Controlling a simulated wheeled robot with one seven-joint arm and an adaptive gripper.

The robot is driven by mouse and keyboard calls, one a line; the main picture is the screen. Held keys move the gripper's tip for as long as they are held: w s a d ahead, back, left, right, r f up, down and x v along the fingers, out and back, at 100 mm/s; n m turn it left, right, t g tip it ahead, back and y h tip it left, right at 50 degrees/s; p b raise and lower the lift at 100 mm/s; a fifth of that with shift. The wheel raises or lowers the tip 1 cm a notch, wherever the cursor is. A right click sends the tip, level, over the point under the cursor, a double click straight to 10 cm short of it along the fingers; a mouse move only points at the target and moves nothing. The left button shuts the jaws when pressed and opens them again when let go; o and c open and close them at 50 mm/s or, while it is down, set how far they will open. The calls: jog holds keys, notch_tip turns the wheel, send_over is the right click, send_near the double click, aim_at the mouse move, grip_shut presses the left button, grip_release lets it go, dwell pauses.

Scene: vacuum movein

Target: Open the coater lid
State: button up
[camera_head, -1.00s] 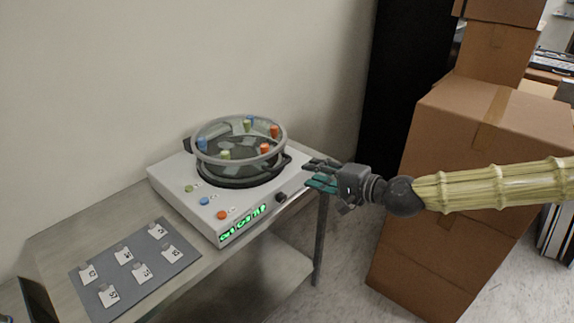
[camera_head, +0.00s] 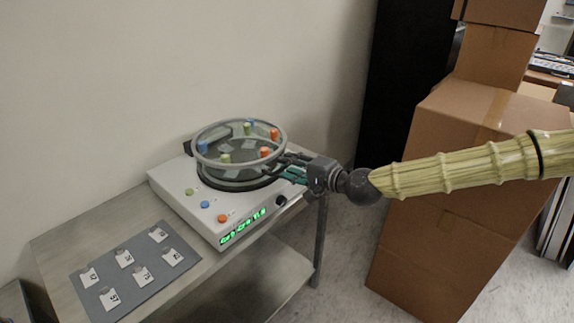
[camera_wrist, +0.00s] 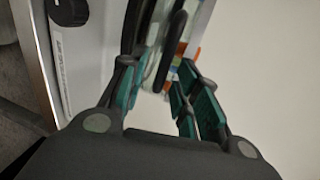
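The coater (camera_head: 235,210) is a white box on the table with a round, clear lid (camera_head: 213,152) on top. The lid has a grey rim and lies closed over a dark ring, with several coloured pegs around it. My gripper (camera_head: 284,170) is at the right front edge of the lid. In the wrist view its teal fingers (camera_wrist: 165,98) are spread apart, with a dark bar-like handle (camera_wrist: 172,50) just ahead between them. The handle looks free of the fingers. The exact gap between fingertips and handle is hard to tell.
A grey mat (camera_head: 135,272) with several numbered tags lies on the table (camera_head: 60,240) at the left. A black knob (camera_head: 281,201) and coloured buttons sit on the coater's front. Cardboard boxes (camera_head: 470,150) stand at the right. A wall is close behind the table.

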jog(key=shift+w+a+f, duration=0.1)
jog(key=shift+w+a, duration=0.4)
jog(key=shift+f, duration=0.1)
grip_shut()
jog(key=shift+r+p, duration=0.45)
jog(key=shift+p, duration=0.2)
jog(key=shift+r, duration=0.1)
